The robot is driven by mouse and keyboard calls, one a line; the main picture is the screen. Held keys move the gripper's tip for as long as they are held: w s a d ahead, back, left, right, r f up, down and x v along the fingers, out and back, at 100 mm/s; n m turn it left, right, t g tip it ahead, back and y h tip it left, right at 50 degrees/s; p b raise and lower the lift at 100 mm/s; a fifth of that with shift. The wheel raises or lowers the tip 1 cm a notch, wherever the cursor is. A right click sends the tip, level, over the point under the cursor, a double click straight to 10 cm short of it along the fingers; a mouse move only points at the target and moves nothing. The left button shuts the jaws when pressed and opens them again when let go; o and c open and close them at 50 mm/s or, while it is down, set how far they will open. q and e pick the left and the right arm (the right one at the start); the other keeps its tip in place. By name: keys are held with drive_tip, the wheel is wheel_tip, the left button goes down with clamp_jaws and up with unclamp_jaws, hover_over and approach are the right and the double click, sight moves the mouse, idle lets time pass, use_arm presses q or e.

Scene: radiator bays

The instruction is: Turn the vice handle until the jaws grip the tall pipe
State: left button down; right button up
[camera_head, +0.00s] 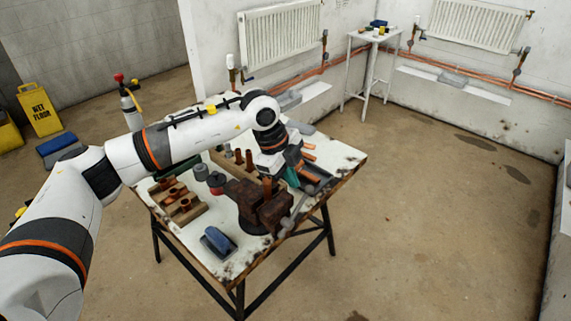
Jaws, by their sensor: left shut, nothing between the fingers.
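The rusty brown vice (245,198) is mounted on the workbench. A tall copper pipe (267,188) stands upright at its jaws; I cannot tell whether the jaws touch it. A thin grey bar, apparently the vice handle (299,205), shows at the vice's right side, partly unclear. My left arm reaches over the bench from the left. My left gripper (297,177) points down just behind and right of the pipe, near the handle; it is shut with nothing between its fingers. Contact with the handle cannot be made out. My right gripper is out of view.
The worn white workbench (215,260) also holds a wooden rack with copper fittings (183,205), a blue block (218,240) and short pipes. A small white table (376,38) stands at the back. Yellow wet-floor signs (40,110) stand at left. Floor at right is clear.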

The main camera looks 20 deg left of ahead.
sight(300, 202)
use_arm(q)
drive_tip(key=w+f, duration=0.1)
drive_tip(key=f, duration=0.1)
drive_tip(key=d+f+p, duration=0.1)
drive_tip(key=f, duration=0.1)
drive_tip(key=w+f, duration=0.1)
drive_tip(key=f, duration=0.1)
drive_tip(key=shift+w+d+f+p, duration=0.15)
drive_tip(key=shift+w+p, duration=0.15)
drive_tip(key=shift+w, duration=0.05)
drive_tip(key=shift+w+f, duration=0.25)
drive_tip(key=shift+f, duration=0.1)
drive_tip(key=shift+f, duration=0.1)
